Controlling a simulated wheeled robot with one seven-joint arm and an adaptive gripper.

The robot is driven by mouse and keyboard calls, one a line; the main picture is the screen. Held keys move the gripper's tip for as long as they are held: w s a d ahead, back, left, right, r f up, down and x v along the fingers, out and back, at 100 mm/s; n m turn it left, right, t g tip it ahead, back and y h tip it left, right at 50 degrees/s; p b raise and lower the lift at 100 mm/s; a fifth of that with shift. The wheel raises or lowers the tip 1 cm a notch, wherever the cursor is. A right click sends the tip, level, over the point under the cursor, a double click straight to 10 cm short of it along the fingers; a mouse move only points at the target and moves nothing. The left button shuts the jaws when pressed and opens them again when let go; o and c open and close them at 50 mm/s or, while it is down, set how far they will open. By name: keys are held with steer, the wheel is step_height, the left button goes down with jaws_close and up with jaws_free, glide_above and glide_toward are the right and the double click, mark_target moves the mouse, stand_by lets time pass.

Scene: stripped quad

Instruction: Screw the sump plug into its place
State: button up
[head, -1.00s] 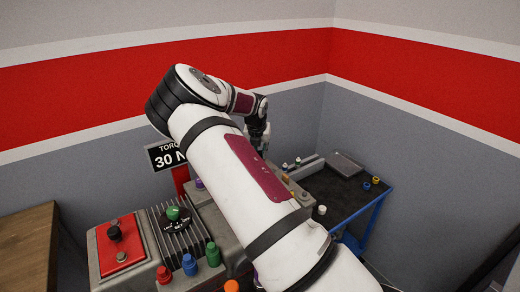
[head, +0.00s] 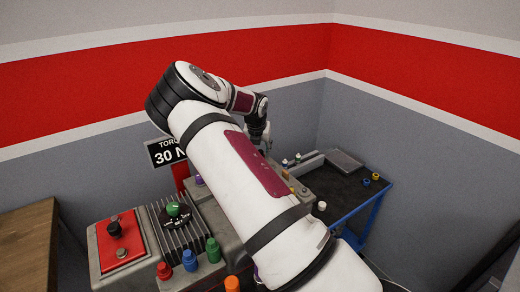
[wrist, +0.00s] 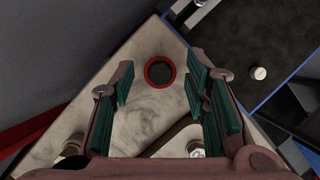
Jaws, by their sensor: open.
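My gripper (wrist: 160,86) is open and empty, its teal-padded fingers spread to both sides in the wrist view. A round dark opening with a red ring (wrist: 160,72) shows between and beyond the fingertips, on a pale grey metal block (wrist: 150,103). In the head view my gripper (head: 258,134) is over the far end of the block, partly hidden by my arm. I cannot tell for sure which piece is the sump plug. A small pale cap-like piece (wrist: 258,73) stands on the dark trolley top to the right; a white piece (head: 322,206) also shows in the head view.
The dark trolley (head: 346,190) with a blue frame carries a grey tray (head: 344,161) and small yellow and blue pieces. Red, blue and green caps (head: 189,262) line the block's near side. A torque sign (head: 165,152) stands behind. Grey walls close the corner.

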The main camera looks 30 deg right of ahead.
steer(key=v, duration=1.1)
steer(key=shift+r, duration=0.4)
steer(key=shift+a, duration=0.1)
step_height(320, 180, up, 8)
steer(key=w+m+t+y, duration=0.1)
steer(key=w+m+t, duration=0.2)
steer(key=m+t, duration=0.2)
steer(key=s+r+m+t+h, duration=0.2)
steer(key=s+r+m+h, duration=0.1)
steer(key=s+r+m, duration=1)
steer(key=s+a+f+m+g+y, duration=0.2)
steer(key=s+a+m, duration=0.2)
steer(key=s+a, duration=0.6)
steer(key=s+a+f+m+g+y, duration=0.2)
steer(key=s+a+m, duration=0.3)
steer(key=s+a, duration=0.5)
steer(key=s+y, duration=0.1)
steer(key=s, duration=0.7)
steer(key=shift+a+f+m+g, duration=0.3)
steer(key=shift+a+g, duration=0.1)
